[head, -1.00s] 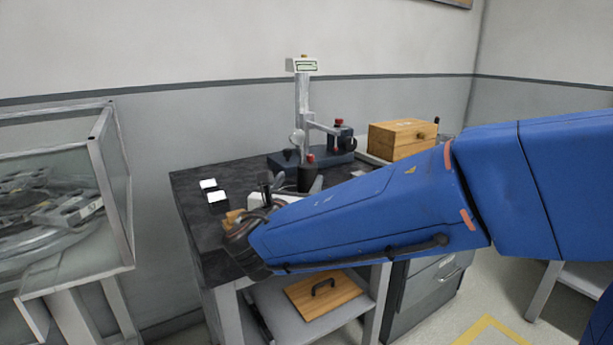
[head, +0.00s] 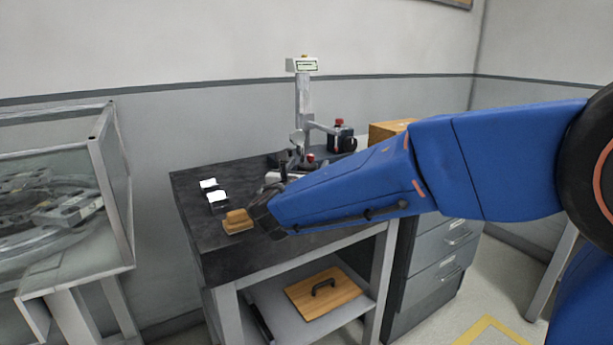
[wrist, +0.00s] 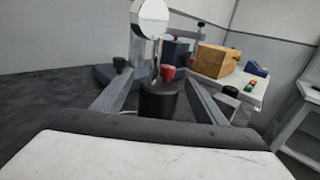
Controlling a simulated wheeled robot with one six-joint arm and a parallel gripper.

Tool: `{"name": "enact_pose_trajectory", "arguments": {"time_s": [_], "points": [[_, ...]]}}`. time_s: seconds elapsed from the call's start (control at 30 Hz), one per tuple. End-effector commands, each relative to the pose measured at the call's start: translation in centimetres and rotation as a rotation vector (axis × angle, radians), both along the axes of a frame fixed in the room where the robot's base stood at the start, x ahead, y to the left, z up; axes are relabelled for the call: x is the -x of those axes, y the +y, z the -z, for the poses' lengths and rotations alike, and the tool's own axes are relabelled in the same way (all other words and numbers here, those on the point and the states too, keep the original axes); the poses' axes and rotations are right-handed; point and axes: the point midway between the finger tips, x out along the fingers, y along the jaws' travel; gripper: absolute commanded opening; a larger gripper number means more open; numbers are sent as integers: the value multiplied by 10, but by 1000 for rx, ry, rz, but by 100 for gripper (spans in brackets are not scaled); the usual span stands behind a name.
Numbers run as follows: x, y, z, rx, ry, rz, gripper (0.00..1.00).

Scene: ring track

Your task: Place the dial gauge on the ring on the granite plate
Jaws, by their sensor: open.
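A round pale disc on a shiny upright stem, which looks like the dial gauge (wrist: 150,12), shows at the top of the wrist view. A black cylinder (wrist: 157,102) with a red knob stands just in front of the stem. My gripper (wrist: 153,73) is open, one finger on each side of the cylinder; I cannot tell whether either touches it. The dark stone-like bench top (head: 200,236) may be the granite plate. I cannot make out a ring on it.
A tall stand with a display (head: 302,66) rises at the back. A wooden box (wrist: 215,61) is at the right. Two black blocks with white tops (head: 216,198) and a wooden block (head: 238,220) lie on the left. A glass case (head: 60,190) stands farther left.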

Motion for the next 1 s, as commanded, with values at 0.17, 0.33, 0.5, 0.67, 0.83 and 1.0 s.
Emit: {"name": "enact_pose_trajectory", "arguments": {"time_s": [0.17,0.33,0.5,0.67,0.83,1.0], "points": [[-2,0,0,0,0,0,66],[-2,0,0,-1,0,0,37],[-2,0,-1,-1,-1,0,1],[-2,0,-1,-1,-1,0,1],[-2,0,-12,-5,-3,1,1],[-2,0,-41,-6,-4,0,1]]}}
